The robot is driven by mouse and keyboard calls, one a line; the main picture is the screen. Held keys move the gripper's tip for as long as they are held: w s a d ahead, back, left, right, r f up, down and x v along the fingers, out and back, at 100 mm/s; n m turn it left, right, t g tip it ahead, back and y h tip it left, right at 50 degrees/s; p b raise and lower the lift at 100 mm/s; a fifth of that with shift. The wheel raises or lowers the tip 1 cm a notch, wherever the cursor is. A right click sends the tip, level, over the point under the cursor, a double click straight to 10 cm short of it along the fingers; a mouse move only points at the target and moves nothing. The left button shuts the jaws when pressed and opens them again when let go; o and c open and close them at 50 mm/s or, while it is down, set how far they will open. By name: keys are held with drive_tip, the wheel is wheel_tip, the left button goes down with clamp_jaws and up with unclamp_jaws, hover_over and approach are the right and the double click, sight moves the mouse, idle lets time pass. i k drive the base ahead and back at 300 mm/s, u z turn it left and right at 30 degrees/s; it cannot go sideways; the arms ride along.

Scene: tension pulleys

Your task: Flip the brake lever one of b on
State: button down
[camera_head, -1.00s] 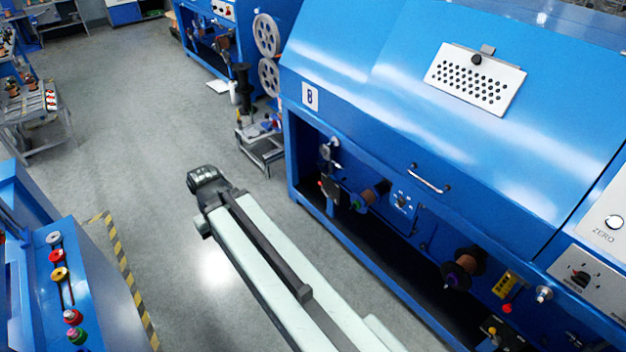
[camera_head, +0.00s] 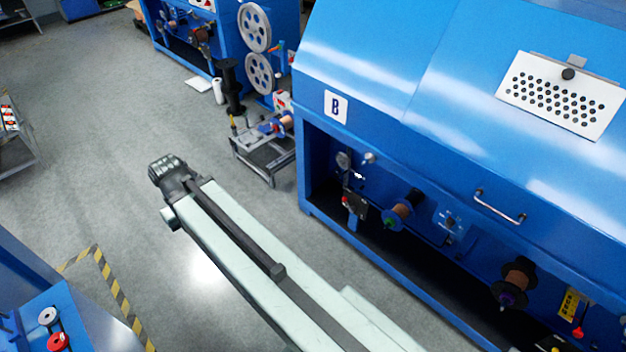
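The large blue machine labelled B (camera_head: 337,107) fills the right side of the head view. In its open lower bay, spools and small mechanisms show, including a copper-coloured spool (camera_head: 403,207) and a darker spool (camera_head: 515,282). A small red-tipped part (camera_head: 346,201) sits by a dark block at the bay's left end. Another red-tipped part (camera_head: 578,332) hangs below a yellow plate at lower right. I cannot tell which one is the brake lever. My arm reaches up across the middle, left of the machine. My gripper's fingers are not visible.
A small grey cart (camera_head: 268,160) stands beyond the machine's left end. Another blue machine with grey reels (camera_head: 255,28) stands at the back. The grey floor between is open.

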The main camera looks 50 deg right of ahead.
sight(352, 209)
drive_tip(key=i, duration=1.3)
drive_tip(key=z, duration=0.85)
drive_tip(key=i, duration=1)
drive_tip(key=u, duration=0.1)
